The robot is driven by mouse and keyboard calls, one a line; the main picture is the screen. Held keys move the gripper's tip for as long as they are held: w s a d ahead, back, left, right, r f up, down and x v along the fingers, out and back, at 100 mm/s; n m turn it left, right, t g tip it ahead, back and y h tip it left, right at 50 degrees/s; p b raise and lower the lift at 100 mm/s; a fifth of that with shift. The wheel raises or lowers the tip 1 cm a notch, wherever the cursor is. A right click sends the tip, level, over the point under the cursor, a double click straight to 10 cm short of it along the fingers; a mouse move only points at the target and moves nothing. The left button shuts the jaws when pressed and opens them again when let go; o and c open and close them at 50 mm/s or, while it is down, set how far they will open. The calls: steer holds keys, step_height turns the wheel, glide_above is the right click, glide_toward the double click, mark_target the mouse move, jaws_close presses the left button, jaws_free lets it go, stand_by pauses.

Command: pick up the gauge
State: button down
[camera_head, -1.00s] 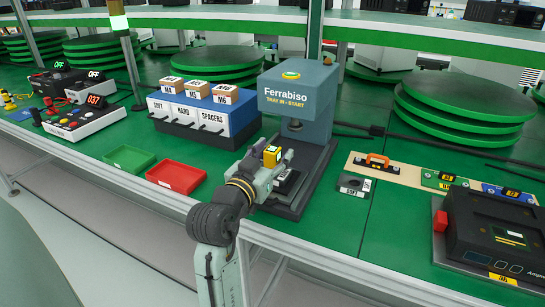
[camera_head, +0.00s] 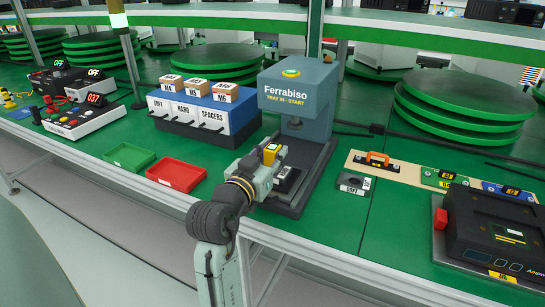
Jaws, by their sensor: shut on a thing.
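The gauge appears to be the small yellow block with a dark face (camera_head: 271,153), at the front of the Ferrabiso press (camera_head: 298,100). My gripper (camera_head: 270,160) is shut on it, with the fingers close against its sides. The arm hides its lower part, so I cannot tell whether it still touches what is below. A dark piece with a pale label (camera_head: 284,172) lies just right of the gripper, on the press's dark base (camera_head: 312,170).
A green tray (camera_head: 129,157) and a red tray (camera_head: 176,175) lie left of the gripper. The blue bin unit (camera_head: 203,113) stands behind them. A dark block (camera_head: 353,184) sits to the right, before a beige board (camera_head: 400,170). Green bench is clear between.

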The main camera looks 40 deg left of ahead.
mark_target(271, 147)
steer(key=shift+r, duration=0.1)
step_height(271, 147, up, 3)
steer(key=shift+r+p, duration=0.2)
steer(key=shift+p, duration=1.05)
steer(key=shift+s+r, duration=0.15)
steer(key=shift+s, duration=0.15)
steer(key=a+r+v, duration=0.1)
steer(key=v, duration=1.4)
steer(key=shift+s+b, duration=0.35)
steer(key=shift+b, duration=0.1)
